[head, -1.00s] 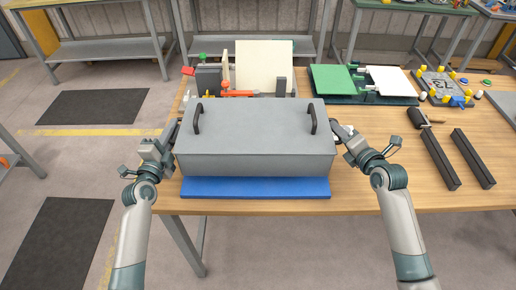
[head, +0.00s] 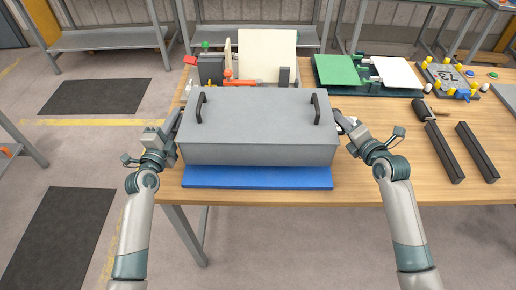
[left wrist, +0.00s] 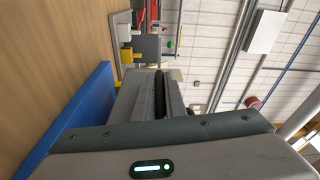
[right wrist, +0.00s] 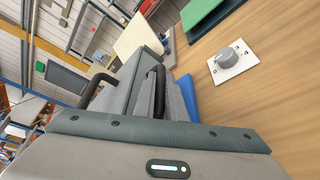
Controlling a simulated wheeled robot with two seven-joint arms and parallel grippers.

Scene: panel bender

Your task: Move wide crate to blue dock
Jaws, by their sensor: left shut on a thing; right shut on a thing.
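The wide grey crate (head: 258,125) has two black handles on top and sits level between my grippers. The blue dock (head: 258,177) lies on the table directly under it, and its front strip shows below the crate. I cannot tell whether the crate touches the dock. My left gripper (head: 176,130) is shut on the crate's left side; my right gripper (head: 346,127) is shut on its right side. The fingertips are largely hidden. The crate shows close up in the left wrist view (left wrist: 135,92) and right wrist view (right wrist: 112,95); the blue dock (left wrist: 85,110) lies beside it there.
Behind the crate stands a fixture with a cream panel (head: 267,52) and an orange lever (head: 240,82). A green panel (head: 345,70) lies at the back right. Two dark bars (head: 445,153) lie at the right. Bare wood lies between the crate and the bars.

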